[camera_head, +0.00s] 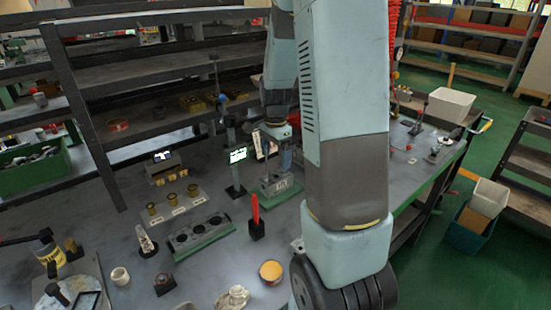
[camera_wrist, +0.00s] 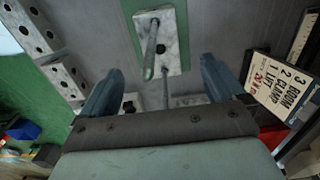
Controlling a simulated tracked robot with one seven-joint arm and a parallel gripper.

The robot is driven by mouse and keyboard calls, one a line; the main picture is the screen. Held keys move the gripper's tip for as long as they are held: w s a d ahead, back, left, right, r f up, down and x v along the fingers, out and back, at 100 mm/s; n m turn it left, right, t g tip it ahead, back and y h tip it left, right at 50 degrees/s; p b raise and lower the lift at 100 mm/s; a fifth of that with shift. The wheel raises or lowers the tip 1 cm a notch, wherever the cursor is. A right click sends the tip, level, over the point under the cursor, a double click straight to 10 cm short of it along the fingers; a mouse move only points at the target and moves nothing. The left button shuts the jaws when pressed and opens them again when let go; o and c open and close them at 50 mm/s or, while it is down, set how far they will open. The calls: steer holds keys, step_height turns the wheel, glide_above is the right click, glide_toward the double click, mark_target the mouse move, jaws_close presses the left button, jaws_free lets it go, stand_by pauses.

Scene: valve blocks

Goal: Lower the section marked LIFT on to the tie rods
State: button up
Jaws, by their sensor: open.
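In the wrist view my gripper (camera_wrist: 160,66) is open, with its two blue-grey fingers apart and no section between them. Ahead of it is a pale mottled block (camera_wrist: 172,30) on a green base. Two grey tie rods (camera_wrist: 150,58) show over and beside that block; one reaches in between the fingers. Another pale piece with a dark knob (camera_wrist: 128,105) is partly hidden behind the palm. In the head view my gripper (camera_head: 283,150) is above the green-based stand (camera_head: 280,188), partly hidden by my arm. I cannot read LIFT on any section.
Pale blocks with dark holes (camera_wrist: 30,30) lie at the left of the wrist view. The head view shows a lit screen (camera_head: 238,155), a red-handled tool (camera_head: 256,215) and a yellow-topped pot (camera_head: 271,271).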

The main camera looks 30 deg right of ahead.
step_height(320, 180, up, 12)
steer(key=shift+r, duration=0.15)
stand_by(0.3)
stand_by(0.4)
steer(key=s+a+r+n+t, duration=0.2)
steer(key=s+a+r+n, duration=0.1)
steer(key=s, duration=0.4)
steer(key=s+a+r+n+t, duration=0.1)
steer(key=s+a+r+n, duration=0.2)
steer(key=s+a+n, duration=0.2)
steer(key=s+a+r+n+t, duration=0.2)
steer(key=s+a+r+n, duration=0.1)
steer(key=s+n, duration=0.4)
steer(key=s, duration=0.2)
steer(key=shift+s+a+n+t, duration=0.3)
steer(key=shift+a+n, duration=0.1)
